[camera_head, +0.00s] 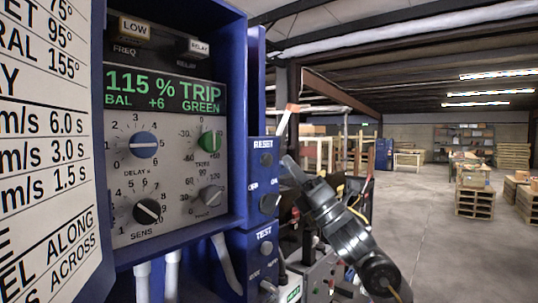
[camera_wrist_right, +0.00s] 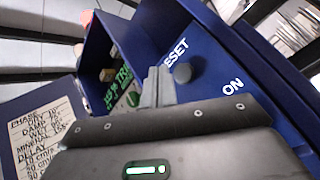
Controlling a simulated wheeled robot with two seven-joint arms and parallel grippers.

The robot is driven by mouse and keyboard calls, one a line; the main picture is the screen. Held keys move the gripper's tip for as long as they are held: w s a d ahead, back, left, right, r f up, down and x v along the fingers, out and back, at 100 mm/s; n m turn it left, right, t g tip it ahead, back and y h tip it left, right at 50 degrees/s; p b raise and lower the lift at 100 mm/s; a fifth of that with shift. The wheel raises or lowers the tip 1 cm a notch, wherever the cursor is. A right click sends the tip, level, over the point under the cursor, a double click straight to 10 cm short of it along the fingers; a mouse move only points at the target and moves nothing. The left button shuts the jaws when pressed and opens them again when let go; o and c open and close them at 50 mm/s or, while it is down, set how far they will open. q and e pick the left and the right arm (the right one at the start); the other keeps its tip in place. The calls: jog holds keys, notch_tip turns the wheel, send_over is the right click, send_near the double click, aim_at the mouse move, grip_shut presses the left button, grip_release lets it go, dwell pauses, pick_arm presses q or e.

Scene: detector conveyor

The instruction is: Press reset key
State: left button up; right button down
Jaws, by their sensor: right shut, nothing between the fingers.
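The reset key (camera_head: 266,160) is a round dark-grey button under the word RESET on a blue control box beside the display cabinet. In the right wrist view the key (camera_wrist_right: 183,73) shows as a grey round knob beside the fingertips. My right gripper (camera_head: 288,164) is shut and empty, its tips just right of the key in the head view. In the wrist view its grey fingers (camera_wrist_right: 158,80) point toward the blue box. The tips look apart from the key, but the exact gap cannot be told. My left gripper is not in view.
The blue cabinet (camera_head: 240,110) holds a display (camera_head: 164,90) reading 115 % TRIP and several dials. A white printed sign (camera_head: 45,150) stands at the left. More knobs, including one by TEST (camera_head: 265,248), sit below the key. Open warehouse floor lies to the right.

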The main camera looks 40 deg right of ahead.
aim_at(268, 154)
jog(key=shift+w+a, duration=0.2)
jog(key=shift+w, duration=0.4)
jog(key=shift+w+a, duration=0.15)
jog(key=shift+w, duration=0.4)
jog(key=shift+w, duration=0.15)
dwell(1.2)
jog(key=shift+w+a, duration=0.1)
jog(key=shift+w, duration=0.15)
jog(key=shift+w+a, duration=0.15)
jog(key=shift+w, duration=0.3)
dwell(0.8)
jog(key=shift+s, duration=0.1)
jog(key=shift+s+d+b, duration=0.3)
jog(key=shift+s+b, duration=0.2)
jog(key=shift+s, duration=0.25)
